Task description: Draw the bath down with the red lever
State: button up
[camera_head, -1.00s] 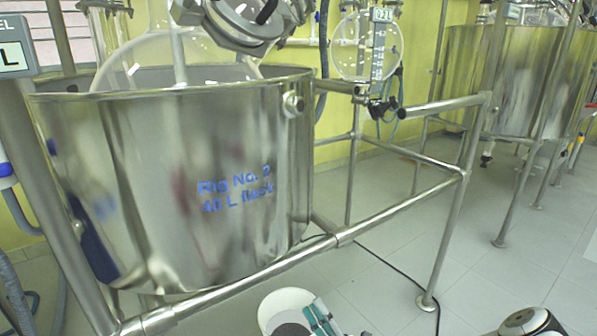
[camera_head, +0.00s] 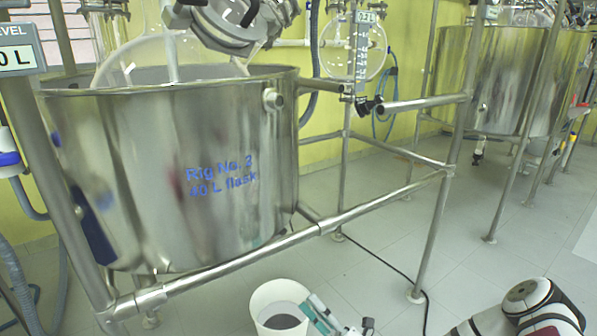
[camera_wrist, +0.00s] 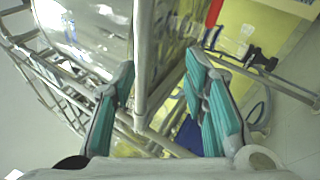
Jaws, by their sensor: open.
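The steel bath (camera_head: 130,150), marked "Rig No. 2 40 L flask", stands in a pipe frame at the left of the head view, with a glass flask in it. My gripper (camera_wrist: 160,65) is open and empty in the wrist view, its teal fingers spread with a frame tube behind the gap. In the head view my gripper shows at the bottom edge, in front of and below the bath. I cannot make out the red lever for certain. A red strip (camera_wrist: 214,12) shows at the top of the wrist view, but I cannot tell what it is.
A white bucket (camera_head: 262,296) stands on the floor left of my gripper. The lower frame rail (camera_head: 245,262) runs across in front of the bath. A dark cable (camera_head: 395,268) lies on the floor. Another steel bath (camera_head: 500,80) stands at the back right.

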jog(key=s+r+n+g+h, duration=0.4)
jog(key=s+r+n+g, duration=1.3)
jog(key=n+g, duration=0.75)
jog(key=s+d+r+n+t+h+p, duration=0.1)
jog(key=s+d+r+n+t+h, duration=0.5)
jog(key=s+d+n, duration=0.25)
jog(key=s+d+r+n+t+h, duration=0.45)
jog(key=s+d+n+h, duration=0.3)
jog(key=s, duration=0.25)
notch_tip(320, 180, up, 24)
jog(key=t+p, duration=0.3)
jog(key=p, duration=1.8)
jog(key=shift+a, duration=0.35)
jog(key=shift+n+h, duration=0.25)
jog(key=shift+c, duration=0.8)
jog(key=shift+s+a, duration=0.1)
